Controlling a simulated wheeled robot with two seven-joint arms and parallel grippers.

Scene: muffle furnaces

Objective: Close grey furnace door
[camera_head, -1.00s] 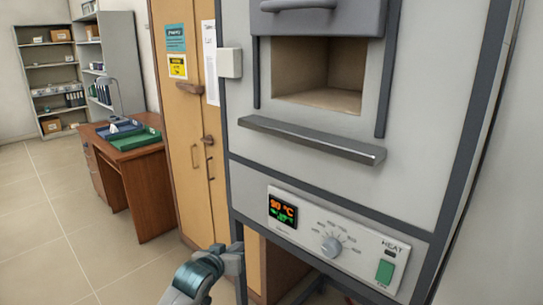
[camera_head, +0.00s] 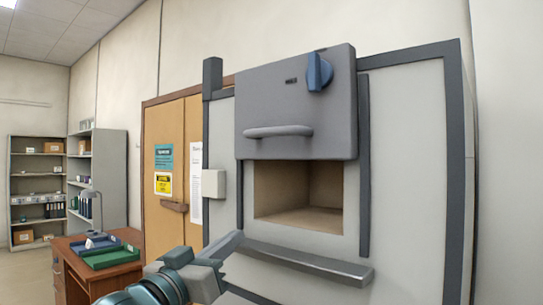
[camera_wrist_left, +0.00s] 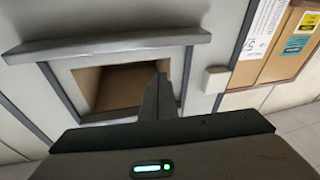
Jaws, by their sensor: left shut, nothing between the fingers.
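The grey furnace door (camera_head: 297,105) is raised above the chamber opening (camera_head: 298,195), which is uncovered and empty. The door has a horizontal bar handle (camera_head: 278,131) low on its front and a blue knob (camera_head: 319,72) at its upper right. My left gripper (camera_head: 232,241) is shut and empty, at the left end of the ledge below the opening, well below the handle. In the left wrist view, which looks upside down, my shut left fingers (camera_wrist_left: 158,97) stand in front of the opening (camera_wrist_left: 112,88). The door does not clearly show there. My right gripper is out of view.
The grey ledge (camera_head: 300,262) sticks out below the opening. A white box (camera_head: 214,183) sits on the furnace's left side. The space before the door is clear.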

